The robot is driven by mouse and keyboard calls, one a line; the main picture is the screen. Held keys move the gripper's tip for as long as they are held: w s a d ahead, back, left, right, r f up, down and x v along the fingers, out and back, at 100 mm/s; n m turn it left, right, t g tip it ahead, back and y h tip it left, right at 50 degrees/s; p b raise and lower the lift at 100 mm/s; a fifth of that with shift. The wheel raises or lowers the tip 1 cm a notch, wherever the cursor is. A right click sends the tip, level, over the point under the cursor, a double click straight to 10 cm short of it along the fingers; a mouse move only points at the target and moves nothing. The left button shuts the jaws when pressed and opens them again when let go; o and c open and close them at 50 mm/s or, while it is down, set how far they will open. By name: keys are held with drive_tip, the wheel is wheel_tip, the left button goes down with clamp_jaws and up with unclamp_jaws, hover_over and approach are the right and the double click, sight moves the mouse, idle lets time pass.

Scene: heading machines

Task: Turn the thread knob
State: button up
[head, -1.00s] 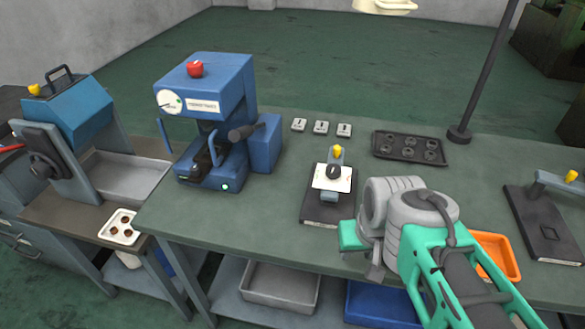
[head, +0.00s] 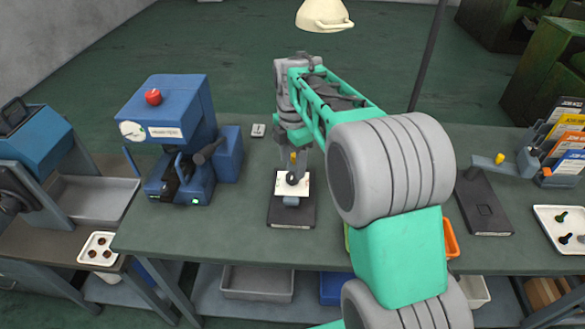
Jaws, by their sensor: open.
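A black knob (head: 292,178), which I take for the thread knob, sits on a white dial plate (head: 283,188) with a yellow part behind it. This plate is on a small device with a dark base (head: 290,214) near the middle of the bench. My gripper (head: 303,168) is open and points down, close over the knob and the yellow part. Its fingers overlap the knob's back edge in this view. I cannot tell whether they touch the knob. My arm hides part of the bench behind and to the right.
A blue press (head: 178,110) with a red button stands to the left. A second dark-based device (head: 483,205) with a yellow knob is at right. Beside it are a card rack (head: 562,150) and a white tray (head: 570,212). A lamp (head: 323,15) hangs above the back.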

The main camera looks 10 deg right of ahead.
sight(293, 175)
wheel_tip(293, 175, down, 4)
drive_tip(key=shift+f+p, duration=0.1)
drive_tip(key=shift+p, duration=0.2)
clamp_jaws()
idle(0.4)
